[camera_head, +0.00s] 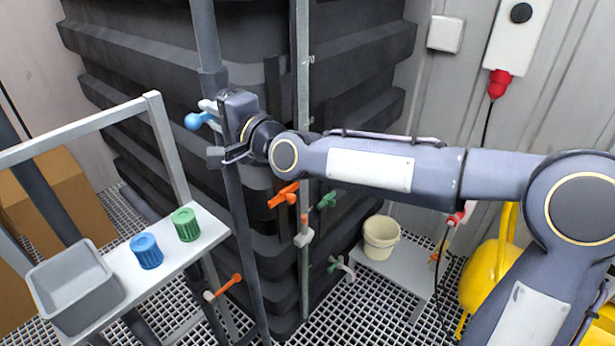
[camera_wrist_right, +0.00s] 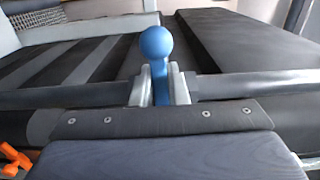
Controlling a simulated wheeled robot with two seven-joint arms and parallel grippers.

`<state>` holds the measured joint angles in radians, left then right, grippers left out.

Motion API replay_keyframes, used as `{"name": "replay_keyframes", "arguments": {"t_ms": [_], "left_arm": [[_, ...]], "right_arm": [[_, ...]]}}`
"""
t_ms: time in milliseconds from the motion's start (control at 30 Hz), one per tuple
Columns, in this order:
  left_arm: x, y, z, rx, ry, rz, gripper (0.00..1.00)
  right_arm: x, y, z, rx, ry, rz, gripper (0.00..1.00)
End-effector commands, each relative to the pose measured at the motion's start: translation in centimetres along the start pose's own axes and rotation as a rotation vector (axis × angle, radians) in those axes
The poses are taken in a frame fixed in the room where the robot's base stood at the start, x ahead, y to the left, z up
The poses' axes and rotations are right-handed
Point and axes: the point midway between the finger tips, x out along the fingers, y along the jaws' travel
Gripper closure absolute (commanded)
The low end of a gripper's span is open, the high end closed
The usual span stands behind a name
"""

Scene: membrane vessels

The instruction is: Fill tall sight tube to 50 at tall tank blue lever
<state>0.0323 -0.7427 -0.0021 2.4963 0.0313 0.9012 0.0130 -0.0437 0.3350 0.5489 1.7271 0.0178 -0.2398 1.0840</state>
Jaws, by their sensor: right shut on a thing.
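The blue lever (camera_wrist_right: 156,46) has a round ball end and stands between the pale fingers of my right gripper (camera_wrist_right: 160,84) in the right wrist view. In the head view the lever's blue ball (camera_head: 193,122) shows just left of my right gripper (camera_head: 208,116). The gripper is shut on the lever, beside the grey upright pipe at the tall black ribbed tank (camera_head: 345,30). A thin grey vertical tube (camera_head: 303,70) runs down the tank's corner; I cannot make out a scale or level on it. My left gripper is not in view.
Orange levers (camera_head: 284,195) and green levers (camera_head: 327,200) sit lower on the pipes. A shelf at left holds a grey bin (camera_head: 75,290), a blue cap (camera_head: 146,251) and a green cap (camera_head: 186,224). A cream bucket (camera_head: 381,237) stands right of the tank.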

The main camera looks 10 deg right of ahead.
Motion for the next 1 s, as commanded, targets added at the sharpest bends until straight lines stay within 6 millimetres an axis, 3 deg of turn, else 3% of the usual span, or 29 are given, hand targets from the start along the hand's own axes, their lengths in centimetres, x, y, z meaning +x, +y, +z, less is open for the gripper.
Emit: {"name": "replay_keyframes", "arguments": {"t_ms": [233,1000], "left_arm": [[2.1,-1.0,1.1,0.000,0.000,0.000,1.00],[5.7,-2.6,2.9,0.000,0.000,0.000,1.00]], "right_arm": [[0.0,1.8,-0.2,-0.213,0.000,-0.002,1.00],[0.0,4.0,-1.4,-0.665,0.001,0.001,1.00]]}}
